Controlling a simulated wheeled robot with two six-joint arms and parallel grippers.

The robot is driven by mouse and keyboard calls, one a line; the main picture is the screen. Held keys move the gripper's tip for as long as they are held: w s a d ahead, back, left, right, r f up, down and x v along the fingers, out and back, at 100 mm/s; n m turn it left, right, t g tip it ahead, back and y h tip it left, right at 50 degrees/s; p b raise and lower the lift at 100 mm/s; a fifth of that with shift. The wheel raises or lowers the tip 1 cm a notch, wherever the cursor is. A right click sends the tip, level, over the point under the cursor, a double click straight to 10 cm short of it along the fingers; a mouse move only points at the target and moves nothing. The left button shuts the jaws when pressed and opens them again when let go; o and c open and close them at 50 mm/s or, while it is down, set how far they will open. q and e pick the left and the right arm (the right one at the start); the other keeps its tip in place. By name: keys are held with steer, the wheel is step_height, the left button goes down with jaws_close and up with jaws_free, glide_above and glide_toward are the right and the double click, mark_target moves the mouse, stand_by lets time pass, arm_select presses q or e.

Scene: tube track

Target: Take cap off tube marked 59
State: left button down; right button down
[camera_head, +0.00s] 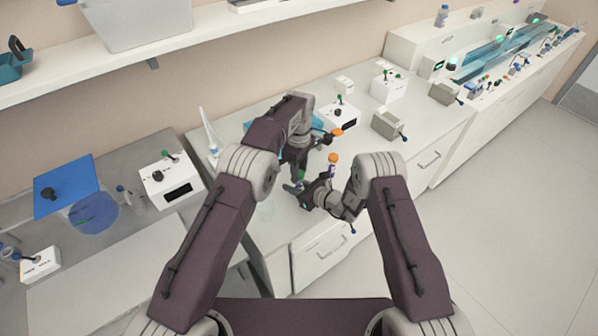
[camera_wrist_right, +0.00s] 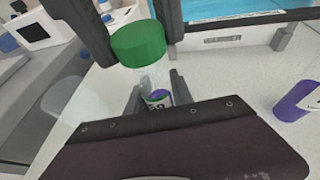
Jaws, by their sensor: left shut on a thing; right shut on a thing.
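A clear tube (camera_wrist_right: 154,78) with a green cap (camera_wrist_right: 138,42) stands between the grippers in the right wrist view. Its label (camera_wrist_right: 157,104) is partly hidden, with digits that look like 59. My right gripper (camera_wrist_right: 158,96) is shut on the tube's body below the cap. My left gripper's dark fingers come down from above, on both sides of the green cap, and are shut on it. In the head view, my left gripper (camera_head: 299,168) is above my right gripper (camera_head: 298,188), with a bit of the green cap (camera_head: 301,175) between them. The cap appears on the tube.
An orange-capped tube (camera_head: 332,160) is just right of the grippers. White boxes (camera_head: 340,113) and a grey box (camera_head: 388,125) stand farther back on the bench. A purple object (camera_wrist_right: 296,100) is at the right wrist view's right. A white cone-tipped bottle (camera_head: 209,130) stands left.

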arm_select(q)
steer(key=shift+r, duration=0.2)
steer(key=shift+r, duration=2)
arm_select(e)
steer(key=c, duration=1)
jaws_free()
steer(key=shift+c, duration=0.2)
